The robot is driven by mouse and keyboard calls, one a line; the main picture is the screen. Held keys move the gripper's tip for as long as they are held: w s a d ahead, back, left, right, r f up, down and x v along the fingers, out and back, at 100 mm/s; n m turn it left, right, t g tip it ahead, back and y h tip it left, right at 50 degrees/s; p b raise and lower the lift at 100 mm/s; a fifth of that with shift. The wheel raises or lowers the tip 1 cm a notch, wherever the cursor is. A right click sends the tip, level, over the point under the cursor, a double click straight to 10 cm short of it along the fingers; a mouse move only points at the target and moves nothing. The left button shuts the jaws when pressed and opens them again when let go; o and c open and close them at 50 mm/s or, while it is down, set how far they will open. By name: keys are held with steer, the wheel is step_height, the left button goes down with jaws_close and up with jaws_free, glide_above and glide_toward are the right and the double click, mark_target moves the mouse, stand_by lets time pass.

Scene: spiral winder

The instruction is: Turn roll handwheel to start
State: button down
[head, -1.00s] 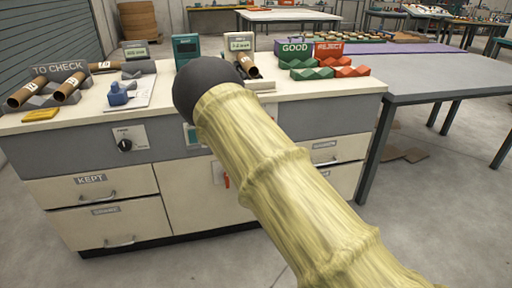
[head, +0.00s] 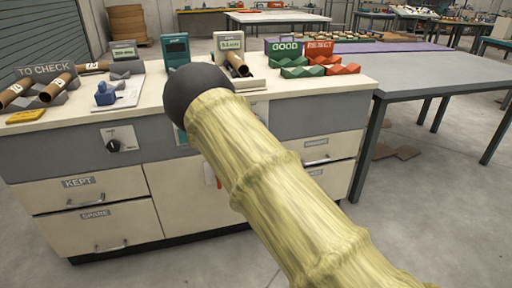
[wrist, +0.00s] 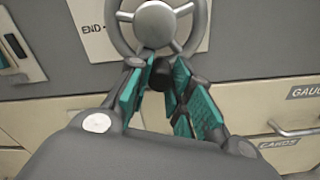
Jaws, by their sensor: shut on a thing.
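In the wrist view the grey roll handwheel (wrist: 197,22) is at the top centre, on a light plate on the bench front. It has a round hub (wrist: 155,24) and spokes. The word "END" (wrist: 92,29) is on the plate left of the wheel. My gripper (wrist: 160,72), with teal pads, is shut on the dark knob (wrist: 161,80) at the wheel's lower rim. The fingers partly cover the knob and the lower rim. In the head view my own arm hides the handwheel and the gripper.
The bench (head: 95,150) has a selector knob (head: 114,145) and several drawers with handles. On top are cardboard tubes (head: 60,88), a blue tool (head: 105,94), small displays and green and red trays (head: 335,68). A grey table (head: 430,75) stands right. The foreground floor is clear.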

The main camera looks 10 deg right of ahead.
steer(key=shift+d, duration=0.1)
stand_by(0.3)
steer(key=c, duration=1.3)
jaws_free()
steer(key=s, duration=1.2)
steer(key=shift+d, duration=0.2)
